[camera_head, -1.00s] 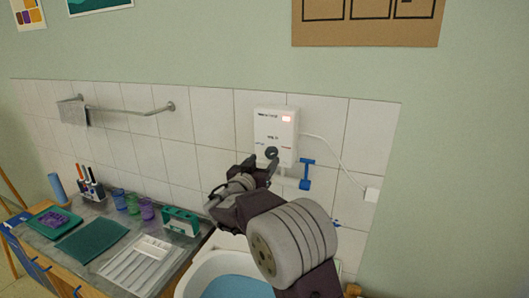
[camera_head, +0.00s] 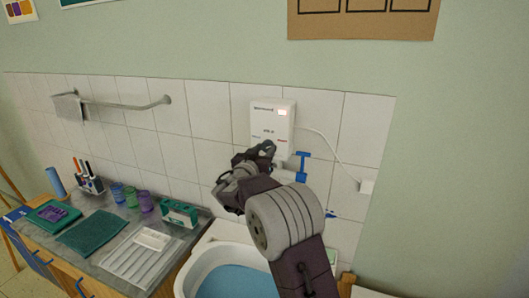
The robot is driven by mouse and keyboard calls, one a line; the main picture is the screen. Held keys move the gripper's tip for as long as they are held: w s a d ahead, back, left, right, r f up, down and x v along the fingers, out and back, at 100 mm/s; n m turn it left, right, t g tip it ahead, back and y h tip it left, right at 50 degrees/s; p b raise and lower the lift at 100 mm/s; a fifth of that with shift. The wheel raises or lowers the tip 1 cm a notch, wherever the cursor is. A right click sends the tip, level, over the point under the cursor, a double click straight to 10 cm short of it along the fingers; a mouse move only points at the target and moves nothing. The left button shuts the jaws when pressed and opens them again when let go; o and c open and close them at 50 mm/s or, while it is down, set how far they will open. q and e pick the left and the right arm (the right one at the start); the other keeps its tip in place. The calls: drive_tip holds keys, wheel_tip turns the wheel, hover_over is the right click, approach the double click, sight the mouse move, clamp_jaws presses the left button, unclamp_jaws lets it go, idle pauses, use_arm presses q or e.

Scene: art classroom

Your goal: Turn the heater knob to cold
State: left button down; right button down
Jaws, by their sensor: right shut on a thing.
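The knob's pointer direction cannot be made out. My left gripper is not in view.
A white basin (camera_head: 198,262) with blue water lies below the heater. A blue tap handle (camera_head: 301,168) is just right of my gripper. The counter at left holds a drainer (camera_head: 135,265), purple and green cups and a teal box (camera_head: 180,213). A towel rail (camera_head: 125,105) is on the wall.

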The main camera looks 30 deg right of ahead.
drive_tip(key=n+b, duration=0.2)
drive_tip(key=b, duration=0.3)
drive_tip(key=n+b, duration=0.1)
drive_tip(key=b, duration=0.4)
drive_tip(key=shift+f+n, duration=0.35)
drive_tip(key=shift+n, duration=0.05)
drive_tip(key=n+b, duration=0.2)
drive_tip(key=n, duration=0.1)
drive_tip(key=shift+r+n, duration=0.2)
drive_tip(key=shift+n, duration=0.1)
drive_tip(key=n+b, duration=0.1)
drive_tip(key=n, duration=0.2)
drive_tip(key=shift+r+n+b, duration=0.1)
drive_tip(key=shift+n+b, duration=0.2)
drive_tip(key=shift+b, duration=0.05)
drive_tip(key=n, duration=0.3)
drive_tip(key=shift+n, duration=0.4)
drive_tip(key=n, duration=0.4)
drive_tip(key=shift+r, duration=0.1)
drive_tip(key=n, duration=0.4)
drive_tip(key=shift+n+p, duration=0.3)
drive_tip(key=shift+p, duration=0.05)
drive_tip(key=c, duration=0.9)
unclamp_jaws()
